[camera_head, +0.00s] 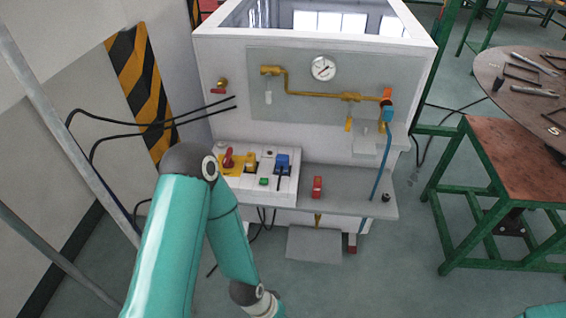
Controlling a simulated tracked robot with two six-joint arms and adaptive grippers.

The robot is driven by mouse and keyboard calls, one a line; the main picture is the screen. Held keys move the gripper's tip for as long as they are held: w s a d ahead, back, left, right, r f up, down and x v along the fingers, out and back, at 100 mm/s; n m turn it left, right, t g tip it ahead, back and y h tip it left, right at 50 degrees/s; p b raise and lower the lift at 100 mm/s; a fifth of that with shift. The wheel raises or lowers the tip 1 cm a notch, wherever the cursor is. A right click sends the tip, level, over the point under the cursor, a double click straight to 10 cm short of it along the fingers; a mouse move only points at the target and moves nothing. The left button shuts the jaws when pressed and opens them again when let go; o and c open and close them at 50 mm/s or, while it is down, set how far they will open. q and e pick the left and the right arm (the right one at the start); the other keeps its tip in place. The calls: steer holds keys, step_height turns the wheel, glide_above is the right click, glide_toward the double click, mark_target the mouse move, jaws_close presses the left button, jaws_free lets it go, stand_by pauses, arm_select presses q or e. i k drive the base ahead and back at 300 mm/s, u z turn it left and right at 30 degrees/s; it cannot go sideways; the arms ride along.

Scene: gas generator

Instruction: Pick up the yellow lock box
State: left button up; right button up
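A white gas generator cabinet (222,60) stands in the middle. On the left of its front shelf is a white control panel (268,190). A yellow piece (237,168) with a red knob (228,157) sits on the panel's left side. I cannot tell whether this yellow piece is the lock box or a switch plate. My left arm comes up in front of the cabinet's left side and bends down to a wrist at the bottom edge. My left gripper is out of view below. My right gripper is also out of view.
A blue part (282,161) and a green button (264,181) sit on the panel. A red block (317,187) stands on the shelf, and a blue hose (379,165) hangs at its right. A green-framed table (515,160) stands at right. Floor between is clear.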

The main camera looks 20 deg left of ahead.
mark_target(250, 164)
steer(key=z, duration=0.3)
steer(key=i, duration=1.4)
steer(key=u, duration=1.75)
steer(key=i, duration=0.15)
steer(key=u, duration=1.3)
steer(key=k, duration=0.9)
steer(key=u, duration=0.25)
steer(key=i, duration=0.35)
steer(key=z, duration=0.1)
